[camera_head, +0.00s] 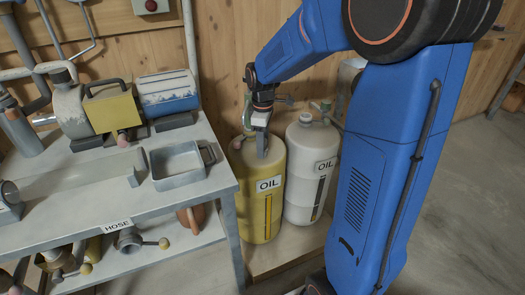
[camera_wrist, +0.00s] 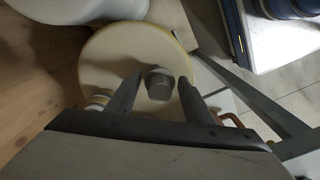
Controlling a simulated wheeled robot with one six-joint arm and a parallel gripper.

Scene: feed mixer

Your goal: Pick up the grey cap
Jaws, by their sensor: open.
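The grey cap (camera_wrist: 160,84) is a short dark grey cylinder on the pale round top of the yellow oil canister (camera_wrist: 120,52). In the wrist view it appears between the two fingertips of my gripper (camera_wrist: 160,77), with a visible gap on either side. My gripper is open and empty. In the head view my gripper (camera_head: 262,143) points down at the top of the yellow oil canister (camera_head: 262,205), and the cap there is hidden behind it. I cannot tell how far the fingers reach down around the cap.
A white oil canister (camera_head: 311,175) with its own grey top fitting (camera_head: 306,119) stands close on the right. The metal workbench (camera_head: 225,183) is close on the left, holding a grey tray (camera_head: 181,183) and machines. A wooden wall (camera_head: 228,60) is behind.

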